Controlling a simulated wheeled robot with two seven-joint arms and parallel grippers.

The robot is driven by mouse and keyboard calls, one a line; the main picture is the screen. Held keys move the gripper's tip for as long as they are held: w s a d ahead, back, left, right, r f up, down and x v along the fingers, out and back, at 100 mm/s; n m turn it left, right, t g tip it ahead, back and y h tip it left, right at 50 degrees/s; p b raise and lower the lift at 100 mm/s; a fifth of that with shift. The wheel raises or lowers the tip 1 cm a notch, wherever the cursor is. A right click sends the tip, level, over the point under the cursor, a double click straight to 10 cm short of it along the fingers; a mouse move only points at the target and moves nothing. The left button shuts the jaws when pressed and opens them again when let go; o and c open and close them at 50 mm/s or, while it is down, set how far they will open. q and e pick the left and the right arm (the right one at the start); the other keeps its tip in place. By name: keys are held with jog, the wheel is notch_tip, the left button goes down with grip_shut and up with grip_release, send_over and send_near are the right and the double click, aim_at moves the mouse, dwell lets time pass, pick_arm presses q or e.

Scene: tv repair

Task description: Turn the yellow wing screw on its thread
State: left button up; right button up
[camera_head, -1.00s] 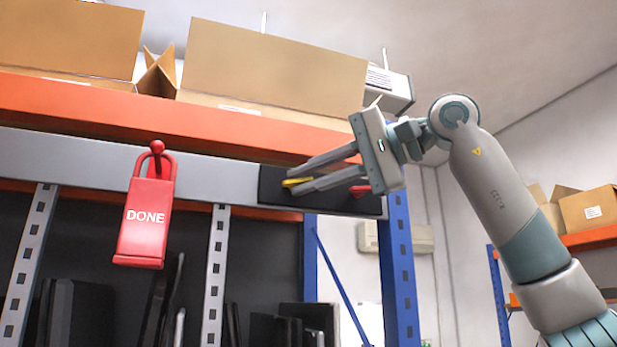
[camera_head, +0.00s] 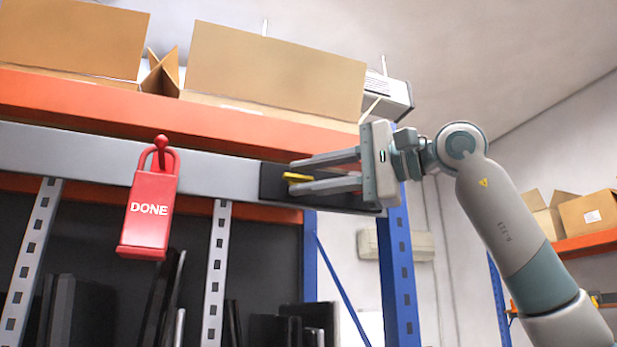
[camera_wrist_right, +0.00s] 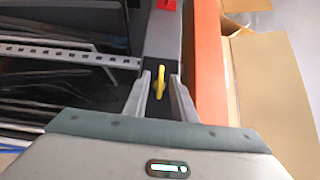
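The yellow wing screw (camera_head: 297,177) sits on a black plate (camera_head: 271,184) on the grey rail. It also shows in the right wrist view (camera_wrist_right: 160,82), with its wing lengthwise between my fingers. My right gripper (camera_head: 291,176) is open, its fingertips at the screw, one above and one below it in the head view. In the right wrist view the fingers (camera_wrist_right: 159,80) stand on either side of the screw with gaps visible, so they do not appear to grip it. My left gripper is not in view.
A red DONE tag (camera_head: 147,212) hangs from a red knob on the grey rail (camera_head: 90,154), left of the plate. An orange beam (camera_head: 110,103) with open cardboard boxes (camera_head: 275,70) runs just above. A blue post (camera_head: 398,265) stands below my gripper.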

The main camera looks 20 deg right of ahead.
jog(key=shift+s+d, duration=0.1)
jog(key=shift+d, duration=0.05)
jog(key=shift+s+d, duration=0.2)
jog(key=b+v, duration=0.4)
jog(key=v, duration=1.2)
jog(key=shift+s+d, duration=0.2)
jog(key=shift+d, duration=0.05)
jog(key=shift+r, duration=0.1)
